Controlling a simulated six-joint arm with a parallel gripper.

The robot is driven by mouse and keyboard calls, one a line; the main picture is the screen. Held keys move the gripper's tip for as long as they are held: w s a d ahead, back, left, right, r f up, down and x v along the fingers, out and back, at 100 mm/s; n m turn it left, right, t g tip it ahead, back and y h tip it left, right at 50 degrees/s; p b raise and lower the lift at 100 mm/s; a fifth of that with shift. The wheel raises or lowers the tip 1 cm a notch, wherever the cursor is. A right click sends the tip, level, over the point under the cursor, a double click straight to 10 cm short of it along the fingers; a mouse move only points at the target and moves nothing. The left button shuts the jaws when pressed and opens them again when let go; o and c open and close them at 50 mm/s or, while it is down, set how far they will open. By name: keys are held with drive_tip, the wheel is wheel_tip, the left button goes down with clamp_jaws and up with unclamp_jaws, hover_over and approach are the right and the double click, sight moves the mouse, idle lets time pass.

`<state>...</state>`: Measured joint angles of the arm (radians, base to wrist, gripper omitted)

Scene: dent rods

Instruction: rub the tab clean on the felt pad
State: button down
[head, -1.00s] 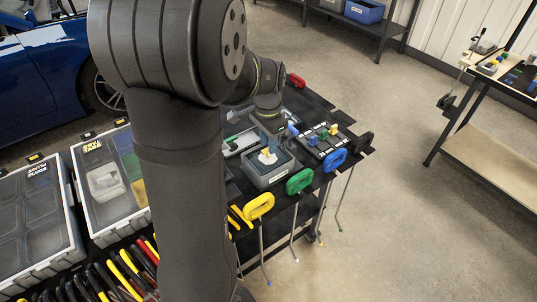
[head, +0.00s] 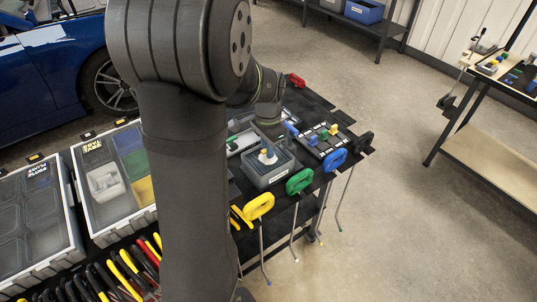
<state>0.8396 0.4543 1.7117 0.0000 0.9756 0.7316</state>
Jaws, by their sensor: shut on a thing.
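My gripper (head: 270,129) points down at the end of my arm over the black work table. It is small here, and its fingertips are hard to make out. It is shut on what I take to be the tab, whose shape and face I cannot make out. Just below and in front of it is an open grey box (head: 269,178) with a white label on its front. A pale piece (head: 267,157) stands up inside the box, close under the gripper. I cannot tell whether this is the felt pad or whether the tab touches it.
A dark rack (head: 324,140) with blue, yellow and green pieces stands right of the box. Yellow (head: 259,206), green (head: 300,181), blue (head: 335,159) and red (head: 297,80) handles line the table edges. Clear-lidded cases and pliers lie at left.

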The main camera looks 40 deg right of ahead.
drive_tip(key=c, duration=2.1)
unclamp_jaws()
clamp_jaws()
drive_tip(key=shift+r, duration=3.55)
